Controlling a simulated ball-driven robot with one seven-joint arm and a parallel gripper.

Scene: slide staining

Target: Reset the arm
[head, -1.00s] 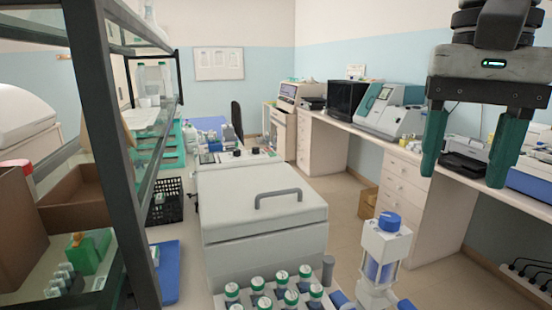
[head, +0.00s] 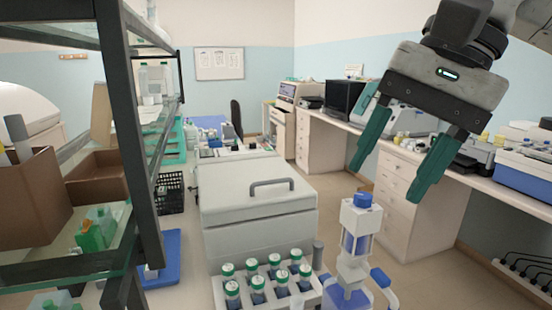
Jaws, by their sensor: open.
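My gripper (head: 389,163) is in the upper right of the head view, with its two green fingers spread apart and nothing between them. It is tilted, with the fingers pointing down and to the left. It hangs in the air above and to the right of a white and blue dispenser-like device (head: 356,238), clear of it. Part of my arm runs out of the picture at the top right.
A white rack (head: 291,303) of several green-capped bottles stands at the bottom centre, before a grey lidded box (head: 258,200). A dark-framed glass shelf (head: 140,130) rises at the left. A long bench (head: 478,170) with instruments lines the right wall. Open floor lies between.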

